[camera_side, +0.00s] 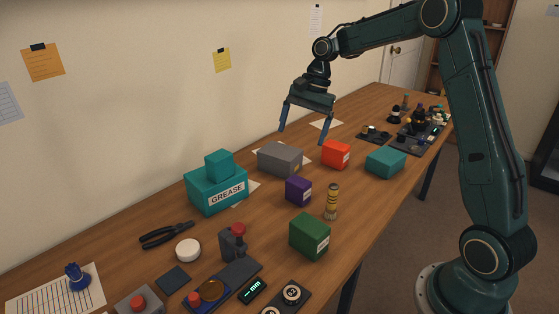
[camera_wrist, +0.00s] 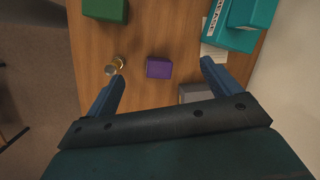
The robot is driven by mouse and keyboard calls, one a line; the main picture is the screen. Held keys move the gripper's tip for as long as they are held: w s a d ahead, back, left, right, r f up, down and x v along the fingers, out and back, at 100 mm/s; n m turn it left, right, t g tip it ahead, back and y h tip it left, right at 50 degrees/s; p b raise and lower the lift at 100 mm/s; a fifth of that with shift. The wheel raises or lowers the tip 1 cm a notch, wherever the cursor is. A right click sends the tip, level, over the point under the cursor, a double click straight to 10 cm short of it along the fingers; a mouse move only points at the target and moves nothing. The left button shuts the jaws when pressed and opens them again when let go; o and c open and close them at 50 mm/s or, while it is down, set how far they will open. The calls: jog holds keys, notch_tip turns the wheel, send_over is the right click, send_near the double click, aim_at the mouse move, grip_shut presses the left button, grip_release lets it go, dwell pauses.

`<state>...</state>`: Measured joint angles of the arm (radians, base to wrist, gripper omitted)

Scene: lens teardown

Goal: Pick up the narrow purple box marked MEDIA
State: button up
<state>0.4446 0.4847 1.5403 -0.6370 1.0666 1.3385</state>
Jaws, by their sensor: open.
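The narrow purple box (camera_side: 298,190) stands on the wooden table near its middle, with a small pale label on its right face that is too small to read. In the wrist view the purple box (camera_wrist: 159,67) shows from above, between the lines of my two fingers and beyond their tips. My gripper (camera_side: 302,138) is open and empty, pointing down, well above the table and behind the box in the side view. In the wrist view my gripper (camera_wrist: 162,72) has its fingers wide apart. Nothing hides the box.
Near the box are a yellow-banded cylinder (camera_side: 331,201), a grey box (camera_side: 280,159), a red box (camera_side: 336,154), a green box (camera_side: 309,236) and a teal box (camera_side: 386,162). A teal GREASE box (camera_side: 216,190) with a smaller teal block on top stands to the left, by the wall.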

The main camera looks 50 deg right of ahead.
aim_at(300, 180)
jog(key=w+d+f+m+g+y, duration=0.1)
jog(key=w+d+f+m, duration=0.2)
jog(key=d+f, duration=0.4)
notch_tip(300, 180, down, 4)
jog(key=shift+d+r+m, duration=0.2)
jog(key=shift+d+m, duration=0.05)
jog(key=shift+m, duration=0.35)
jog(key=shift+x, duration=4.3)
jog(key=shift+a, duration=0.1)
jog(key=shift+x, duration=2.55)
jog(key=c, duration=1.1)
